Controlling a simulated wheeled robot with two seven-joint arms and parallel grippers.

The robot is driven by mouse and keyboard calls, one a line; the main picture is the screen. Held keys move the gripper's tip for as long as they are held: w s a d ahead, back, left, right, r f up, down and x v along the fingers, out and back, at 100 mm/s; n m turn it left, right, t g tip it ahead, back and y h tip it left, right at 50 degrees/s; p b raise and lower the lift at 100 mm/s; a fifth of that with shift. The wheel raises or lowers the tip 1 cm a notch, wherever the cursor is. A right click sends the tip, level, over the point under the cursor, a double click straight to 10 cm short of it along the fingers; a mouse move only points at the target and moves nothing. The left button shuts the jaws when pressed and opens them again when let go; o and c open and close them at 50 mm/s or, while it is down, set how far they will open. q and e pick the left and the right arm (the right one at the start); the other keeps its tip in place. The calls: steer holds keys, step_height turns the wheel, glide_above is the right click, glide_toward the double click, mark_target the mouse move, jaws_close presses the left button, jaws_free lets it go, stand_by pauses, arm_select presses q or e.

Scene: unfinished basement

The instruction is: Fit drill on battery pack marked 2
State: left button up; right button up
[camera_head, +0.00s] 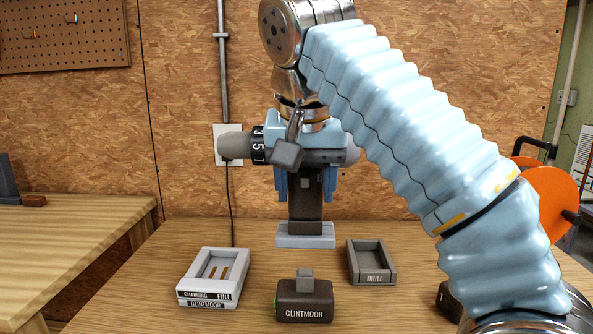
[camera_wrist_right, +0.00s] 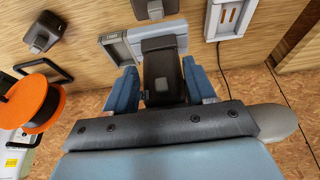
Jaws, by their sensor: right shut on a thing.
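The drill (camera_head: 319,155) is upright, its grey body crosswise, a numbered collar at left and its dark handle pointing down to a pale grey foot (camera_head: 305,241). My right gripper (camera_head: 305,184) is shut on the drill's handle, with light blue fingers on both sides; the handle also shows in the right wrist view (camera_wrist_right: 163,75). A dark battery pack (camera_head: 305,301) labelled GLINTMOOR lies on the table nearer me than the drill. A second dark pack (camera_head: 447,301) is mostly hidden by my right arm; it shows in the wrist view (camera_wrist_right: 44,33). I read no 2 on either pack. My left gripper is out of view.
A pale charger (camera_head: 184,287) marked CHARGING, FULL stands at left with an empty slotted bay. An empty grey tray (camera_head: 376,280) labelled DRILL stands right of the drill. An orange reel (camera_head: 550,200) is at far right. A wooden bench (camera_head: 70,235) is at left.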

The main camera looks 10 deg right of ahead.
steer(key=shift+r, duration=0.15)
steer(key=shift+s, duration=0.15)
steer(key=shift+f+b, duration=2.25)
steer(key=shift+f, duration=0.35)
steer(key=shift+p, duration=0.4)
stand_by(0.5)
steer(key=shift+s+f+b, duration=0.1)
steer(key=shift+f+b, duration=2)
steer(key=shift+f, duration=0.4)
stand_by(1.7)
